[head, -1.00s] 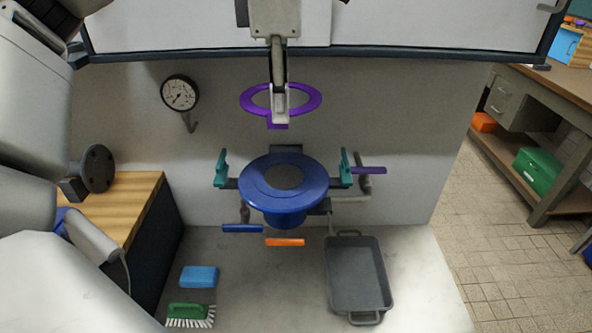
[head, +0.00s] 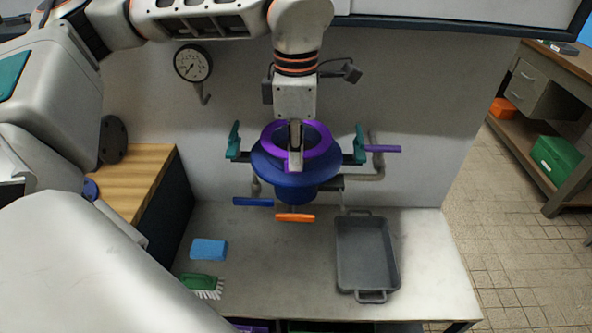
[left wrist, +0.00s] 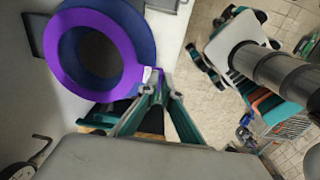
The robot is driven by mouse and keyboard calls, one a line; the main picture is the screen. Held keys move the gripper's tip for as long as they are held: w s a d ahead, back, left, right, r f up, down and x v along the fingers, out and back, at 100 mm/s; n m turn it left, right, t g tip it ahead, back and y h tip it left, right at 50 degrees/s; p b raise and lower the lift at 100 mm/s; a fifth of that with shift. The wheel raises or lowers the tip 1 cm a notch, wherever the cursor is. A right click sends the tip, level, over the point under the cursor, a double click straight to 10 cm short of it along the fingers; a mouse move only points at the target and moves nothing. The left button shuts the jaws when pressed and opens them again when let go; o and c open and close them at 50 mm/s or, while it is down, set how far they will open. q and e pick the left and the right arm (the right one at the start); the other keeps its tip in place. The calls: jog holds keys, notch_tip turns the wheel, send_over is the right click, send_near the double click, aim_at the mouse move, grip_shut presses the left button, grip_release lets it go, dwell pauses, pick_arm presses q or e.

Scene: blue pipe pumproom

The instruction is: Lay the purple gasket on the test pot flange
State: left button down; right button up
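The purple gasket (head: 328,147) is a flat ring with a tab. My left gripper (head: 295,160) is shut on the tab, which also shows between the fingertips in the left wrist view (left wrist: 150,84). The gasket hangs over the blue test pot flange (head: 284,179). In the left wrist view the gasket (left wrist: 62,62) overlaps the flange (left wrist: 141,28) off-centre, leaving a blue crescent bare on one side. I cannot tell whether gasket and flange touch. My right gripper is not in view.
Teal clamps stand left (head: 234,141) and right (head: 360,146) of the flange. A purple handle (head: 383,149), a blue handle (head: 253,202) and an orange handle (head: 295,218) surround the pot. A grey tray (head: 366,252), blue sponge (head: 208,249) and green brush (head: 202,283) lie below.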

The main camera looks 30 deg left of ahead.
aim_at(296, 173)
pick_arm(q)
notch_tip(296, 173, down, 4)
dwell(0.4)
jog(key=c, duration=2.3)
grip_release()
jog(key=shift+r, duration=0.3)
notch_tip(296, 173, up, 12)
jog(key=shift+s+f, duration=0.15)
jog(key=shift+f, duration=0.05)
